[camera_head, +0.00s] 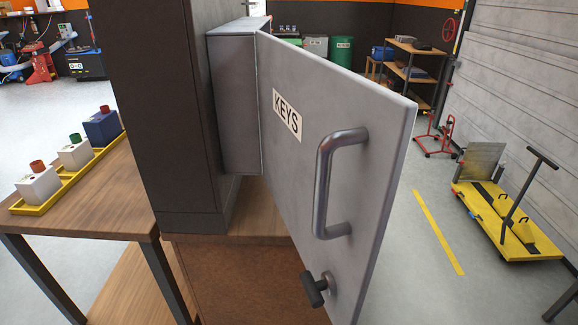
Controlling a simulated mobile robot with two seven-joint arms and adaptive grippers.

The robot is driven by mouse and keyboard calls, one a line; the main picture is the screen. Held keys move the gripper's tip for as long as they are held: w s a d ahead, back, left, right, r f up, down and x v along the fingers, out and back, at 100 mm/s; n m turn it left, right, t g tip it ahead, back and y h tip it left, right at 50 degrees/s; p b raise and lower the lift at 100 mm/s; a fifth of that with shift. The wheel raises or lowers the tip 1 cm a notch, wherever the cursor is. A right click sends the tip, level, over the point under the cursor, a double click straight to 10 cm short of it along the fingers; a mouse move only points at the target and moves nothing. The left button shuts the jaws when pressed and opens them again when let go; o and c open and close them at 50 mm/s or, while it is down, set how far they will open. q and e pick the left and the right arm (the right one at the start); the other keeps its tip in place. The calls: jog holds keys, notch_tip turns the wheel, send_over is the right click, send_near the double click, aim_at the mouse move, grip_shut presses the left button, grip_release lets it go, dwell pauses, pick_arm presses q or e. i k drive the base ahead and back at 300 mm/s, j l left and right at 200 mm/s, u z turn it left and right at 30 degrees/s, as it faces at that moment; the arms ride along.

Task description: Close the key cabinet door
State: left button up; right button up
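The grey key cabinet (236,105) is mounted at the side of a tall dark post or locker. A "KEYS" label (287,114) is near the hinge side. A curved metal handle (325,185) and a dark T-shaped knob (315,290) sit near the door's free edge. The inside of the cabinet is hidden by the door and side wall. Neither of my grippers shows in this view.
A tall dark locker (165,100) stands just left of the cabinet. A wooden table (85,205) at left holds a yellow tray (75,178) with several small boxes. A yellow platform lift (515,235) stands on the floor at right.

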aim_at(335, 140)
jog(key=k+j, duration=0.1)
jog(key=j, duration=0.25)
jog(key=k+j+z, duration=0.1)
jog(key=j, duration=0.25)
jog(key=k+j, duration=0.15)
jog(key=j, duration=0.2)
jog(key=k+j+z, duration=0.1)
jog(key=j, duration=0.2)
